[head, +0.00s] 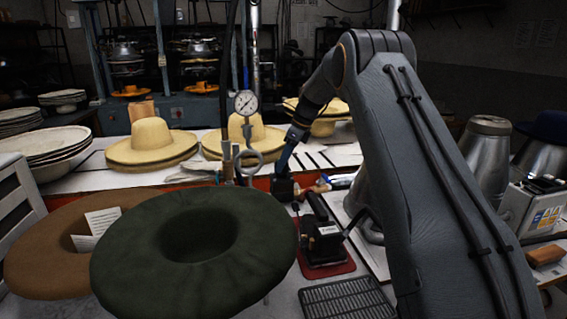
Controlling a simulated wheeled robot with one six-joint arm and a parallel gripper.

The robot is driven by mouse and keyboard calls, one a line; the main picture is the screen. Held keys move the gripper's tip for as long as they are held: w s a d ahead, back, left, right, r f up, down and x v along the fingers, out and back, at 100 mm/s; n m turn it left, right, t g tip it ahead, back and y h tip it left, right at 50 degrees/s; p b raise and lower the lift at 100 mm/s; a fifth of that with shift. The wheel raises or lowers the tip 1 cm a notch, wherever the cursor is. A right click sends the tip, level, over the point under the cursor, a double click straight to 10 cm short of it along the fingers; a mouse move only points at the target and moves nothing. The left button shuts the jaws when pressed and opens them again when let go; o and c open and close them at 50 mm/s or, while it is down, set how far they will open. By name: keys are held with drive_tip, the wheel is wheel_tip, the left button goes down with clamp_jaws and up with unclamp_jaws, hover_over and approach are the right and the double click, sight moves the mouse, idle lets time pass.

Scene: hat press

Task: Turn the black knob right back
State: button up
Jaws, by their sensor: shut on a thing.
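My arm reaches in from the right, and my gripper (284,178) points down at the middle of the picture, just right of the gauge pipe. It is shut at a small dark part, which I take to be the black knob (284,190). The knob is small and dark here, and the fingers are hard to tell apart from it. Which way the knob is turned cannot be seen.
A pressure gauge (246,103) on a pipe stands close left of my gripper. A dark green hat (130,250) lies in front left, over a brown one (45,250). Straw hats (150,145) stand on the white table behind. A black device (322,240) sits on a red mat.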

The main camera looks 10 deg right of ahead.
drive_tip(key=n, duration=0.1)
drive_tip(key=n+g+b, duration=0.1)
drive_tip(key=n, duration=0.1)
drive_tip(key=shift+w+d+y, duration=0.1)
drive_tip(key=shift+w+y, duration=0.1)
drive_tip(key=shift+y, duration=0.1)
drive_tip(key=n+g+b, duration=0.1)
drive_tip(key=n+b, duration=0.1)
drive_tip(key=n, duration=0.1)
drive_tip(key=shift+w+f, duration=0.15)
drive_tip(key=n+g+b, duration=0.1)
drive_tip(key=n+b, duration=0.2)
drive_tip(key=shift+b, duration=0.4)
drive_tip(key=shift+r+n+g+b, duration=0.2)
drive_tip(key=shift+n+g+b, duration=0.1)
drive_tip(key=shift+b, duration=0.1)
drive_tip(key=o, duration=1.1)
drive_tip(key=shift+c, duration=0.2)
drive_tip(key=shift+r+p, duration=0.1)
drive_tip(key=shift+p, duration=0.3)
